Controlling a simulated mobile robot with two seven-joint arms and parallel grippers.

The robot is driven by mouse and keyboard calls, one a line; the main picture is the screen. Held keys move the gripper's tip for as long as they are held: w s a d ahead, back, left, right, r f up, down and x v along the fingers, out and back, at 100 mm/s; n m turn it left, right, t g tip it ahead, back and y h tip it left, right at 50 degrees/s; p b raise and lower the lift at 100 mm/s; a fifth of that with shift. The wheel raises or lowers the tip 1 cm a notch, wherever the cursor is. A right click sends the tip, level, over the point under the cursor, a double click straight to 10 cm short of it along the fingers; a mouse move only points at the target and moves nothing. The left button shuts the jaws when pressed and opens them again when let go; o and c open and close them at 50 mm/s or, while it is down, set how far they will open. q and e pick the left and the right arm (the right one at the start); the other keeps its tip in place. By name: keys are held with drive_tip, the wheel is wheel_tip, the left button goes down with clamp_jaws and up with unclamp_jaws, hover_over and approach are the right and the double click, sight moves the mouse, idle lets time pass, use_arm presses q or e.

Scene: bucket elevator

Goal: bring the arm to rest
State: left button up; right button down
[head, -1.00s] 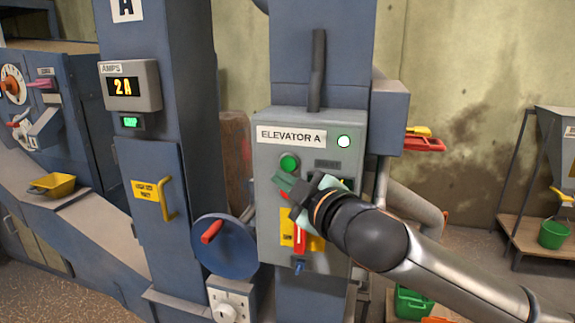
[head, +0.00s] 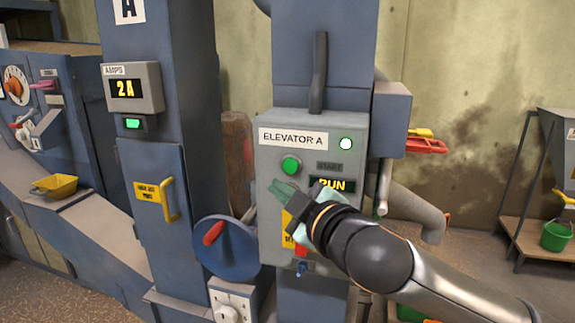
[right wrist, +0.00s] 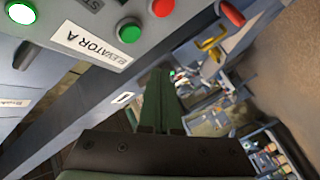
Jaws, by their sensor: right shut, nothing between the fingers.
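My right gripper (head: 284,193) is in front of the lower part of the grey Elevator A control box (head: 268,160), its green-grey fingers together and empty. In the right wrist view the shut fingers (right wrist: 160,100) point past the box's edge. The box carries a lit green button (head: 291,165), a white-green lamp (head: 346,144) and a display (head: 331,184) reading RUN. A yellow plate and a red handle on the lower box are partly hidden by my gripper and forearm. My left gripper is not in view.
A blue wheel (head: 226,247) with a red handle stands left of the box. The amps meter (head: 125,88) reads 2A. A yellow scoop (head: 55,186) lies on a ledge at left.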

drive_tip(key=s+d+f+m+g, duration=0.1)
drive_tip(key=f+m, duration=0.2)
drive_tip(key=f, duration=0.7)
drive_tip(key=s+d+f+m+g+h, duration=0.1)
drive_tip(key=s+d+f+m, duration=0.1)
drive_tip(key=f, duration=0.7)
drive_tip(key=s+d+f+m+g, duration=0.1)
drive_tip(key=f+m, duration=0.2)
drive_tip(key=f, duration=0.7)
drive_tip(key=s+d+f+m+g+h, duration=0.1)
drive_tip(key=s+d+f+m+h, duration=0.1)
drive_tip(key=s+d+f, duration=0.4)
drive_tip(key=s+d+f+m+g+h, duration=0.1)
drive_tip(key=s+d+f, duration=0.5)
drive_tip(key=s+f, duration=0.9)
drive_tip(key=shift+s+d+f+m+g+h, duration=0.15)
drive_tip(key=shift+s+f+m+g+h, duration=0.25)
drive_tip(key=shift+f+m+h, duration=0.55)
drive_tip(key=shift+r, duration=0.2)
